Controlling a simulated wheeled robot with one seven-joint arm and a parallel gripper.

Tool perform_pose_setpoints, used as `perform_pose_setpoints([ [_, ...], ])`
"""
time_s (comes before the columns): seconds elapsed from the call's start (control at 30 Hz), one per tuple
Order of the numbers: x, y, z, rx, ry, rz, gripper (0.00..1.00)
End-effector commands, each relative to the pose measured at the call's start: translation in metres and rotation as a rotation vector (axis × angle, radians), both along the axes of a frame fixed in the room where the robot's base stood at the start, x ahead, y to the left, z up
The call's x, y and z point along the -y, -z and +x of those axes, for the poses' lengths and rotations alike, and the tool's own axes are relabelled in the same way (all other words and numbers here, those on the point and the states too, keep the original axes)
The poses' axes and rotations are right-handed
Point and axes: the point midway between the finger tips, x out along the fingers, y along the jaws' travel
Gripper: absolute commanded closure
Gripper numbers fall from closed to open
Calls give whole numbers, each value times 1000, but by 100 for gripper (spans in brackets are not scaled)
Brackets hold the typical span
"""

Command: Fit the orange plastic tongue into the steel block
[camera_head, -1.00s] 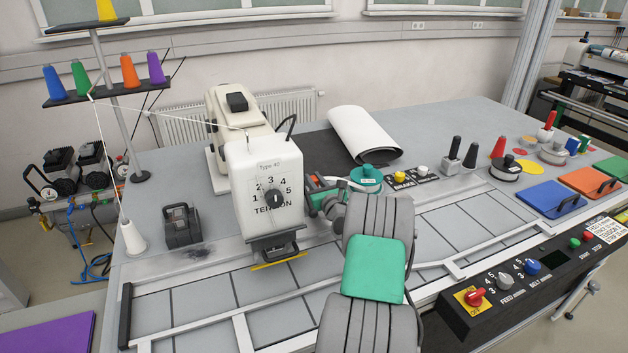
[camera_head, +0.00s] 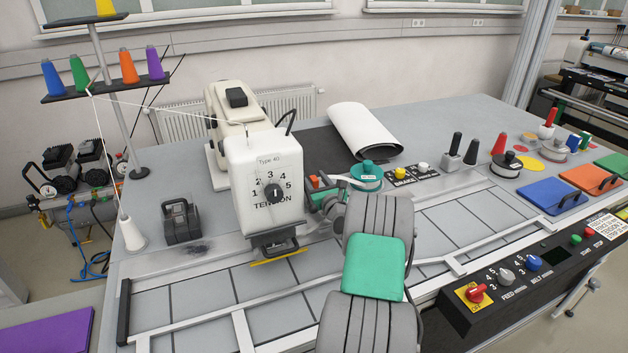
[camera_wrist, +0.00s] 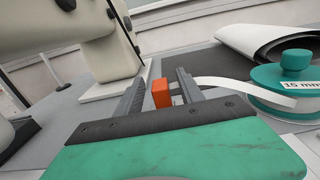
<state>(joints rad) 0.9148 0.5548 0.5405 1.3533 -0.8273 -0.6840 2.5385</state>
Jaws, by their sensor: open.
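The orange tongue (camera_wrist: 161,93) stands between the two grey fingers of my gripper (camera_wrist: 160,88) in the wrist view. My gripper is open. In the head view, my gripper (camera_head: 322,192) is low beside the white tension machine, and a bit of the orange tongue (camera_head: 315,182) shows near it.
The white tension machine (camera_head: 265,190) stands close left of my gripper. A teal tape reel (camera_head: 367,176) with white tape is just right of it. Behind lies a white roll (camera_head: 365,132) on a dark sheet. A black control panel (camera_head: 530,268) runs along the front right edge.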

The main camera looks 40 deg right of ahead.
Motion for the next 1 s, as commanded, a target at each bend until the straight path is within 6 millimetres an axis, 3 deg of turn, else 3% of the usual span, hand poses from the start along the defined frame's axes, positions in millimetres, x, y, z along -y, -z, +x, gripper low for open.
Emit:
perform_pose_setpoints([
  [0.17, -1, 1, -4, -1, 1, 0, 55],
  [0.5, -19, 2, -64, 0, 3, 1, 55],
  [0.6, -22, 1, -73, 0, 2, 1, 55],
  [1.0, -24, 0, -75, 0, 0, 0, 55],
])
